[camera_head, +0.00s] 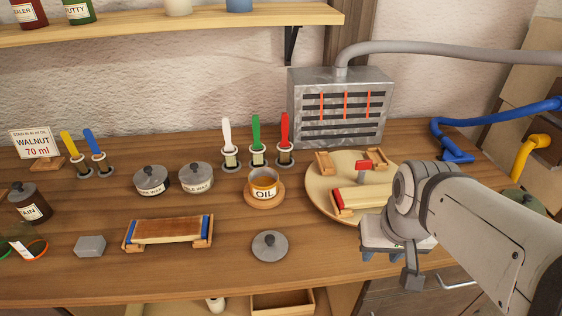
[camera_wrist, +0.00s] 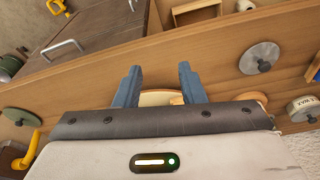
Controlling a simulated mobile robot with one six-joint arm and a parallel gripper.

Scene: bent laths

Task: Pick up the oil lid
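The oil lid, a round grey metal disc with a dark knob (camera_head: 270,246), lies flat on the bench in front of the oil jar. It also shows in the wrist view (camera_wrist: 260,54), at the upper right. The oil jar (camera_head: 264,188) stands uncovered on a round wooden coaster, with amber oil showing inside. My gripper (camera_head: 390,260) is to the right of the lid, apart from it, near the front of the round board. In the wrist view my gripper (camera_wrist: 158,84) has its two blue-grey fingers spread, with nothing held between them.
A round board (camera_head: 318,188) with wooden blocks lies behind my gripper. A lath in a wooden holder (camera_head: 168,230) lies left of the lid, and two lidded wax tins (camera_head: 151,180) stand farther back. The bench around the lid is clear. An open drawer (camera_head: 283,302) is below.

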